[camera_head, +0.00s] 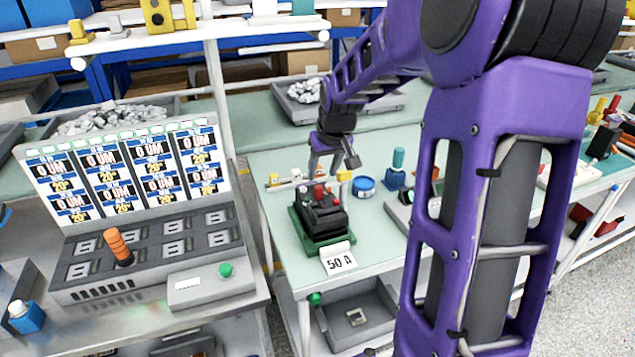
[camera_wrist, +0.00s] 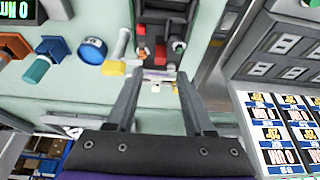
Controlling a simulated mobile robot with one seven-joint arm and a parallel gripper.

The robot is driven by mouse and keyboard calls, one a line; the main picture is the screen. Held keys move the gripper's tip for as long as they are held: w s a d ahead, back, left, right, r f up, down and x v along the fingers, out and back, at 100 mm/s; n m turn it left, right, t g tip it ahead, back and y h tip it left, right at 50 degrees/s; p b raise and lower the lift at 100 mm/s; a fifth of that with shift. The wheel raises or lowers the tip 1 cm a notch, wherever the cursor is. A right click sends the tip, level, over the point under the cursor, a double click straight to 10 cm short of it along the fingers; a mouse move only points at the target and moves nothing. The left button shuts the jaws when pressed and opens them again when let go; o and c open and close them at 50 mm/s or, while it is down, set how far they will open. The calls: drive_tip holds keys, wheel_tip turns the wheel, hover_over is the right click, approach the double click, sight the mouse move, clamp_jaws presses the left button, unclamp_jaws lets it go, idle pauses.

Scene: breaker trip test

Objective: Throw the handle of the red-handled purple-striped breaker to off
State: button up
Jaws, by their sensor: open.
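A black breaker (camera_head: 322,217) sits on a green base on the pale green bench, behind a "50 A" card. A red handle (camera_head: 320,190) shows on its top, just below my gripper (camera_head: 335,160). In the wrist view the breaker's dark body (camera_wrist: 180,62) lies beyond my fingertips, with red parts (camera_wrist: 160,52) on it. A thin purplish strip shows near its edge, but I cannot tell if it is the stripe. My gripper (camera_wrist: 158,80) is open, its two fingers spread either side of the breaker's near end. Nothing is held, and I see no contact.
A blue round tin (camera_head: 364,184) and a teal-topped blue block (camera_head: 396,172) stand right of the breaker. A test console (camera_head: 150,245) with displays and an orange handle (camera_head: 117,243) is at left. Another black device with red (camera_head: 592,218) is far right.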

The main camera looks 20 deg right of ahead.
sight(318, 187)
drive_tip(key=x, duration=0.6)
drive_tip(key=shift+w, duration=0.1)
drive_tip(key=shift+c, duration=0.3)
clamp_jaws()
